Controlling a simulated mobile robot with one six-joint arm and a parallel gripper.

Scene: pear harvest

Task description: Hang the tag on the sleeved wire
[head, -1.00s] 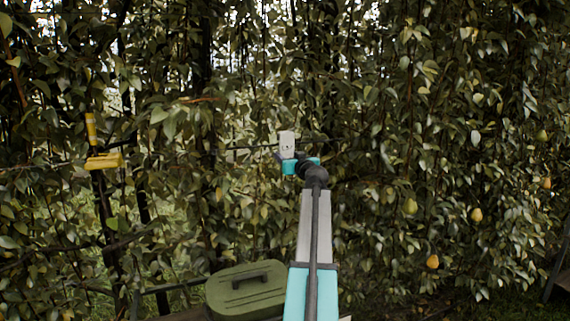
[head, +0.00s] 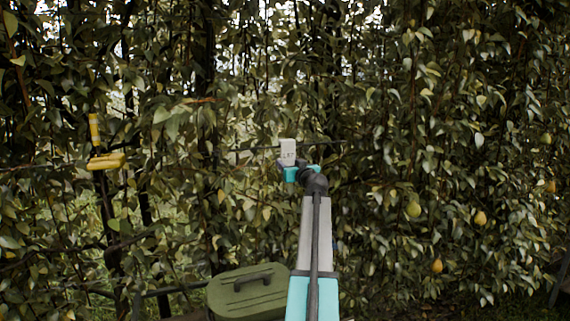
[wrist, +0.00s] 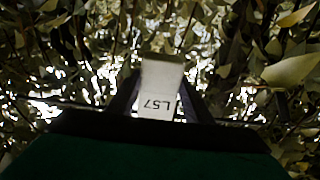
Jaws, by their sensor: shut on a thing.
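The white tag (head: 288,152) stands up from my gripper (head: 296,171) in the middle of the head view. In the wrist view the tag (wrist: 160,88) sits between the two dark fingers of my gripper (wrist: 158,108), its print "L57" upside down. My gripper is shut on the tag. A thin dark wire (head: 325,143) runs roughly level across the foliage, behind or beside the tag in the head view. I cannot tell whether tag and wire touch. I cannot make out the sleeve on the wire.
Dense pear foliage fills the background, with several pears (head: 413,209) at the right. A yellow tool-like object (head: 106,161) is at the left. A green lidded box (head: 248,292) stands low, left of my arm.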

